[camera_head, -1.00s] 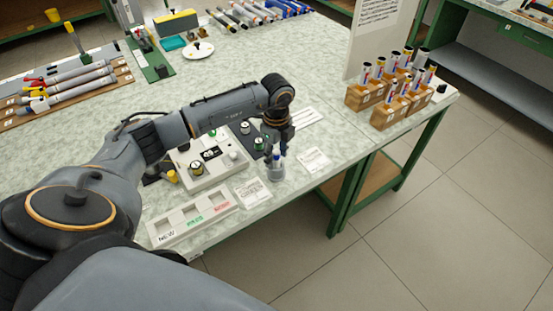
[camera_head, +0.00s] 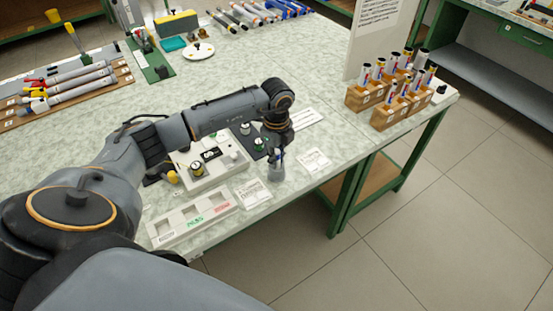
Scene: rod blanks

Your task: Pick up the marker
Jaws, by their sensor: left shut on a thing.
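A small grey cup (camera_head: 276,174) stands near the front edge of the table, with slim pens or markers with blue parts upright in it. My left gripper (camera_head: 277,151) points down right above the cup. It is shut on a marker (camera_head: 275,159) whose upper part is mostly hidden by the fingers. The marker's lower end appears to be still inside the cup. My right gripper is not in view.
A white device with knobs (camera_head: 207,163) and a white three-slot tray (camera_head: 191,218) lie left of the cup. Paper cards (camera_head: 314,160) lie on both sides of it. Wooden blocks holding markers (camera_head: 366,96) stand at the right. Rods on a rack (camera_head: 70,91) lie at the far left.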

